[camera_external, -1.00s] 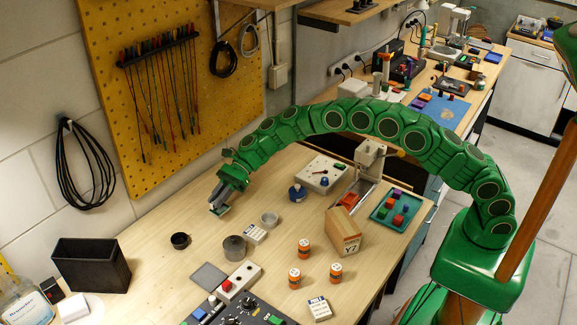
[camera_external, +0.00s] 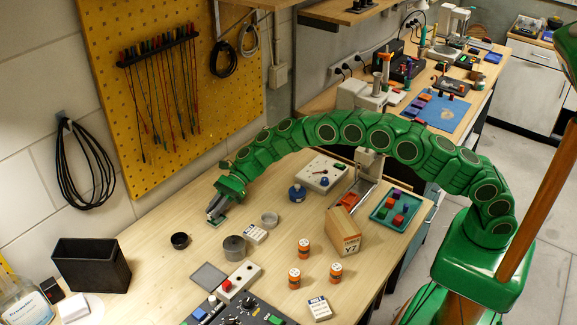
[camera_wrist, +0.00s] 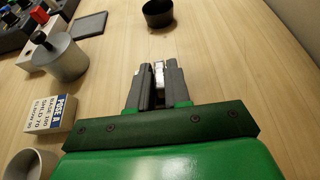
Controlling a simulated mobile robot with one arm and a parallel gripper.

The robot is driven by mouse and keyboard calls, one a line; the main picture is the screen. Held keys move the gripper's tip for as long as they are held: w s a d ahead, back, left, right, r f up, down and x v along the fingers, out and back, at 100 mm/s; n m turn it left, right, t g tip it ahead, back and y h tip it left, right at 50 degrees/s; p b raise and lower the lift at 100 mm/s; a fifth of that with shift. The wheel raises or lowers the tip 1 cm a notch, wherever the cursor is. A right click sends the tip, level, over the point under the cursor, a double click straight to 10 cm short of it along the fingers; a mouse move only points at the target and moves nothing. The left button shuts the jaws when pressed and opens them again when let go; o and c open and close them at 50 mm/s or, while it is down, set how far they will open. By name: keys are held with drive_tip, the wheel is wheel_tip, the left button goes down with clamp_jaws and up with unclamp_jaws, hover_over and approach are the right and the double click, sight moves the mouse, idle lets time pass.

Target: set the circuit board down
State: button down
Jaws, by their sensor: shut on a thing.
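My gripper (camera_external: 216,214) is at the back middle of the wooden bench, pointing down, with its fingertips close to the bench top. I cannot tell whether the board touches the bench.
A black round dish (camera_external: 180,240), a grey metal pot (camera_external: 234,248), a small labelled box (camera_external: 254,234) and a grey cup (camera_external: 269,219) stand nearby. A dark square pad (camera_external: 209,276) lies in front. The bench (camera_external: 150,227) is bare left of my gripper.

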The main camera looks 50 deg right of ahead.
drive_tip(key=shift+f, duration=0.1)
drive_tip(key=c, duration=1.1)
unclamp_jaws()
drive_tip(key=shift+d+r, duration=0.15)
drive_tip(key=shift+r, duration=0.05)
drive_tip(key=v, duration=1.1)
drive_tip(key=shift+d+r, duration=0.15)
drive_tip(key=shift+d, duration=0.15)
drive_tip(key=shift+s+r, duration=0.1)
